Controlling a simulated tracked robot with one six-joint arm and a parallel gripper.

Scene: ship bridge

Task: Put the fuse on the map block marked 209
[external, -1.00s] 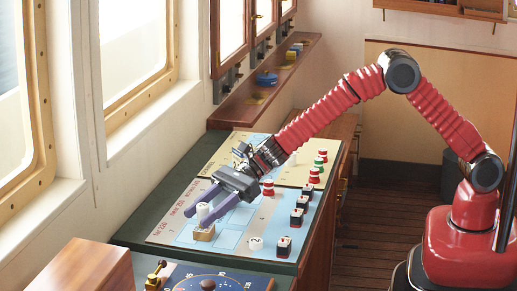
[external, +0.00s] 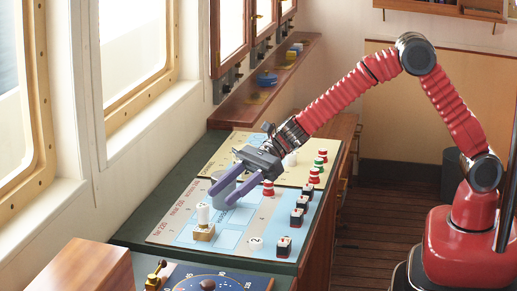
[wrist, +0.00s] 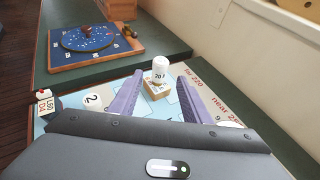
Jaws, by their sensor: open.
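The white fuse (external: 203,213) stands upright on a small wooden block (external: 204,233) on the blue map board. In the wrist view the fuse (wrist: 160,68) shows a "70" marking and sits on top of the block (wrist: 156,91). The block's own marking is too small to read. My gripper (external: 221,198) is open, its purple fingers apart and behind the fuse in the external view. The fingers do not appear to touch the fuse. In the wrist view the fuse shows beyond the gap between the fingertips (wrist: 160,72).
Black-and-white blocks (external: 298,217) and red-and-white pieces (external: 268,188) line the board's right side. A white piece marked 2 (external: 255,241) stands at the front. A blue dial board (external: 207,284) lies nearer. Windows border the left.

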